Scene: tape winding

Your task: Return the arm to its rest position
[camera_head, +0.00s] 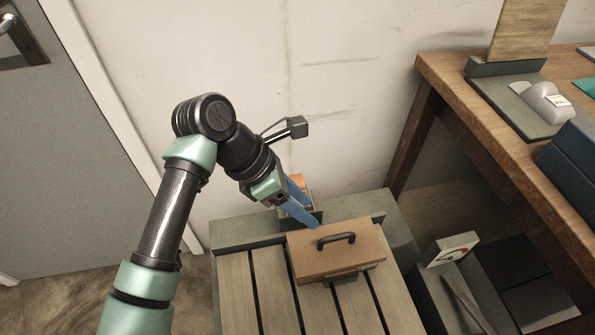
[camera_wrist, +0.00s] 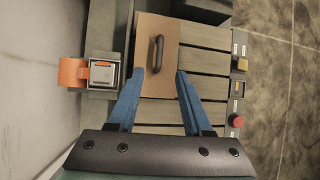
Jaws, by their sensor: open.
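My arm reaches over a slatted bench from the left in the head view, bent at the elbow. My gripper (camera_head: 302,205) has blue fingers and points down and right, close to a brown box (camera_head: 335,265) with a dark handle. In the wrist view my gripper (camera_wrist: 158,82) is open and empty. Its fingertips stand apart over the near part of the brown box (camera_wrist: 155,27), short of the dark handle (camera_wrist: 156,52). I cannot tell how high the fingers are above the box.
An orange tape roll (camera_wrist: 73,72) in a holder is left of the box. A slatted bench (camera_head: 238,290) bears the box. A wooden table (camera_head: 450,80) with goods stands right. A wall (camera_head: 330,100) lies behind and a grey door (camera_head: 60,150) left. Buttons (camera_wrist: 237,120) line the bench's edge.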

